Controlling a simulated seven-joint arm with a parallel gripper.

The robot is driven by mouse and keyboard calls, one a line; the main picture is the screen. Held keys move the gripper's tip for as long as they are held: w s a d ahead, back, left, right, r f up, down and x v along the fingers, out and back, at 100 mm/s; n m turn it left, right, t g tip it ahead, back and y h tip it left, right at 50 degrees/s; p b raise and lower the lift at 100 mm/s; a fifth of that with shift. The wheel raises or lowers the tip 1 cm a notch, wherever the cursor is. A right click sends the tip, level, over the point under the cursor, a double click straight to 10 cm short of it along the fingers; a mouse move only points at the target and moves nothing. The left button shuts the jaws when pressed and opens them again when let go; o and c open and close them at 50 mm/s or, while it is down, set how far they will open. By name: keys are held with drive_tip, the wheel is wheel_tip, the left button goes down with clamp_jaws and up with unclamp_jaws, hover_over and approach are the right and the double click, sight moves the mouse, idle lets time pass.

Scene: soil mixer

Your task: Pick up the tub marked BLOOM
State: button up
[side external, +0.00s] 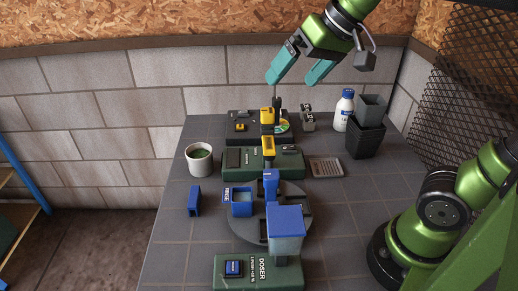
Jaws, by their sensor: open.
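My gripper (291,80) is open and empty, high above the back of the table, with its two teal fingers spread and pointing down. A blue-edged tub (240,208) with a small label on its left side sits on the left of the dark round turntable (238,231). A blue-topped clear container (286,222) stands at the turntable's front right. I cannot read the word BLOOM on anything. My gripper is well behind and above these things, touching none.
A green DOSER box (232,272) stands in front and another green unit (250,163) behind the turntable. A white pot (199,159), a blue block (194,201), a grey tray (326,167), a white bottle (344,111) and a black basket (364,139) stand around. The table's left front is clear.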

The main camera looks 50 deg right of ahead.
drive_tip(key=w+a+n+g+h, duration=0.1)
drive_tip(key=w+a+n, duration=0.15)
drive_tip(key=w, duration=1.05)
drive_tip(key=g+h, duration=0.1)
drive_tip(key=h, duration=0.1)
hover_over(199, 157)
drive_tip(key=s+a, duration=0.2)
drive_tip(key=s, duration=0.3)
drive_tip(key=shift+n, duration=0.25)
drive_tip(key=f, duration=2.5)
drive_tip(key=shift+w+f, duration=0.2)
drive_tip(key=shift+f, duration=0.15)
drive_tip(key=shift+x, duration=3.15)
drive_tip(key=c, duration=1)
